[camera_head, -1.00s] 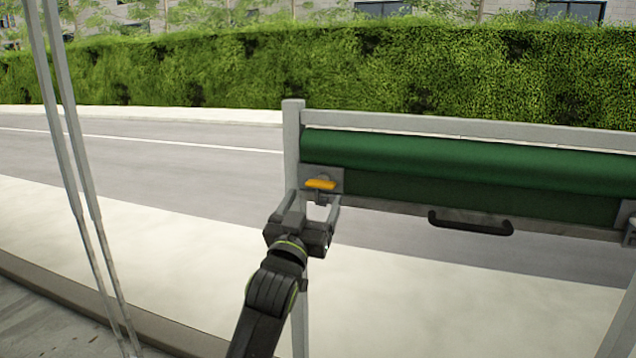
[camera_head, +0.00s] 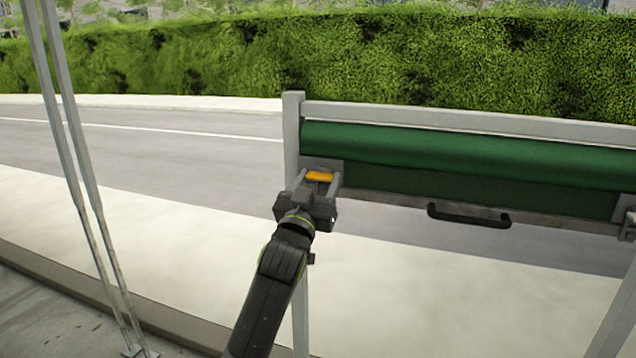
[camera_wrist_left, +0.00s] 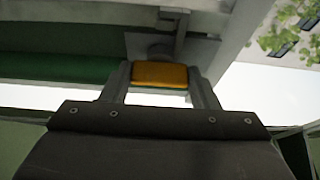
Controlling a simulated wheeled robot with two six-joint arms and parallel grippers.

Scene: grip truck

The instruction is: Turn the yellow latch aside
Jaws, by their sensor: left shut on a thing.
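The yellow latch (camera_head: 319,176) is a small flat bar lying level on a grey plate at the left end of the green roll-up cover (camera_head: 450,160). My left gripper (camera_head: 319,181) has reached it, with one finger on each side of the bar. In the left wrist view the latch (camera_wrist_left: 161,75) fills the space between the two fingers of the gripper (camera_wrist_left: 160,82), which are shut on its ends. The latch's mount behind it is partly hidden. My right gripper is out of view.
A grey frame post (camera_head: 292,130) stands close to the left of the latch. A black handle (camera_head: 468,215) sits on the cover's lower bar to the right. Thin grey poles (camera_head: 85,190) rise at the far left. Road and hedge lie behind.

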